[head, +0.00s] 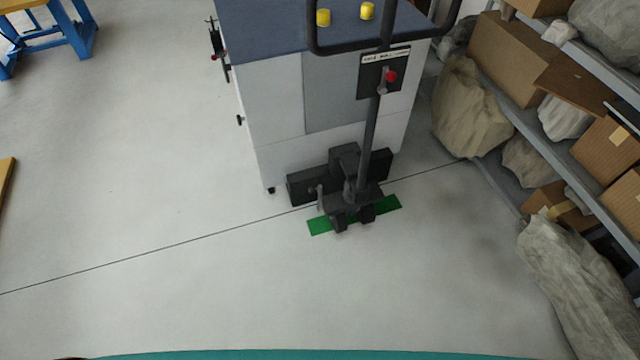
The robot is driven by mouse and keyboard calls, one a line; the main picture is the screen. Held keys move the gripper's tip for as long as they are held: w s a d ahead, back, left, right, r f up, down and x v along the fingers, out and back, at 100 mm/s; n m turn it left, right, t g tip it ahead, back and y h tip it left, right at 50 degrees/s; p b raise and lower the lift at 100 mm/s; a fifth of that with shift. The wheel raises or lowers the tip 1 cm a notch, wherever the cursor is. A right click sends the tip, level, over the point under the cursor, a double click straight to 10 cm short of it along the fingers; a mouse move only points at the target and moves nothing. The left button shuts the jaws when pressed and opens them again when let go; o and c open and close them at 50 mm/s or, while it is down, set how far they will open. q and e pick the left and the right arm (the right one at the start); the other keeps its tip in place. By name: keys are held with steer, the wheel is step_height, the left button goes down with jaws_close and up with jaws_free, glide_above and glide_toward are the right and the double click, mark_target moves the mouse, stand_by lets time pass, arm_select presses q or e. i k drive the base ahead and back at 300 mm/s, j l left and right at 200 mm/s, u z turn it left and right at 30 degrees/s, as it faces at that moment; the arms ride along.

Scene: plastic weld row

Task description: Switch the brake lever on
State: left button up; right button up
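The brake lever (390,76) appears as a small red knob on a dark plate with a white label strip. The plate is fixed to the upright black handle (369,140) of a hand truck. The handle rises from a dark wheeled base (352,200) to a wide black loop grip (330,50) at the top. The lever's shaft is small, and I cannot tell from here whether it is set on or off. Neither of my grippers shows in the head view.
A white cabinet (280,110) with a blue top and two yellow cylinders (323,17) stands behind the handle. A green strip (320,226) lies under the truck's wheels. Shelves with boxes (510,60) and wrapped bundles (470,110) line the right. Floor in front and left is clear.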

mark_target(312, 189)
steer(key=i+j+z, duration=0.35)
steer(key=i+j, duration=0.6)
steer(key=j, duration=0.25)
steer(key=i+j+z, duration=0.15)
steer(key=j, duration=0.15)
steer(key=i+j, duration=0.1)
steer(key=j, duration=0.25)
steer(key=j+z, duration=0.1)
steer(key=j, duration=0.25)
steer(key=i, duration=0.1)
